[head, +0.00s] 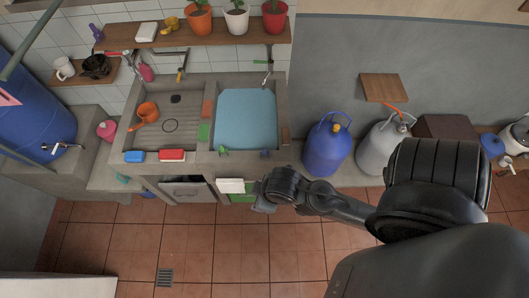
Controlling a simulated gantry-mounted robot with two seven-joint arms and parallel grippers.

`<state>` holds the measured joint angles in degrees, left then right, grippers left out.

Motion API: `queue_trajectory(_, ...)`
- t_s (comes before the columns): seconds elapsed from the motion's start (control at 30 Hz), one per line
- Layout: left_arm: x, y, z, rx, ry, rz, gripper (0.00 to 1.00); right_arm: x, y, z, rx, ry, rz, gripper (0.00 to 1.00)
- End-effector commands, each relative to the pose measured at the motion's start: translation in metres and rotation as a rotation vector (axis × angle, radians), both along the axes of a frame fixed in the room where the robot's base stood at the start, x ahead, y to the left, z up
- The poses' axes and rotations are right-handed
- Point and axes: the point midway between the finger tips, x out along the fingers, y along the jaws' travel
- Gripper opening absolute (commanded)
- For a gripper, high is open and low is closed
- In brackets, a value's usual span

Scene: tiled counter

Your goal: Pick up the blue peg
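A small blue peg (265,153) appears to lie on the front rim of the sink, below the blue-filled basin (246,117). A green peg-like piece (223,150) lies to its left on the same rim. My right arm reaches in from the lower right. My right gripper (263,203) is in front of the counter, below the blue peg in the picture and apart from it. Its fingers are too small and dark to tell whether they are open or shut. My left gripper is not in view.
A blue sponge (134,157) and a red one (171,155) lie on the rim to the left. An orange pot (148,111) sits in the left basin. A blue gas cylinder (327,148) and a grey one (380,147) stand to the right. The floor in front is clear.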

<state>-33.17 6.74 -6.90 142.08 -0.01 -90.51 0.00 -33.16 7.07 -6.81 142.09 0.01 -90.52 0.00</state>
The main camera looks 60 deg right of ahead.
Motion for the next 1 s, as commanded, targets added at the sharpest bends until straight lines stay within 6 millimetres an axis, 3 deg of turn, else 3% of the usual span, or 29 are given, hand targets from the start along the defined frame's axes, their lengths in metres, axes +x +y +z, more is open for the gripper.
queue_trajectory(0.3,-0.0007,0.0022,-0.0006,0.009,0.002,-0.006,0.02,-0.0010,0.0023,-0.0004,0.008,0.003,-0.004,0.57)
queue_trajectory(0.77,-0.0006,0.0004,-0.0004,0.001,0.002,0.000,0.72,-0.0011,0.0020,-0.0004,0.007,0.003,-0.002,0.57)
queue_trajectory(1.0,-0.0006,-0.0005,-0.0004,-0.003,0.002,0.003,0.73,-0.0011,0.0003,-0.0006,-0.001,0.003,0.003,0.57)
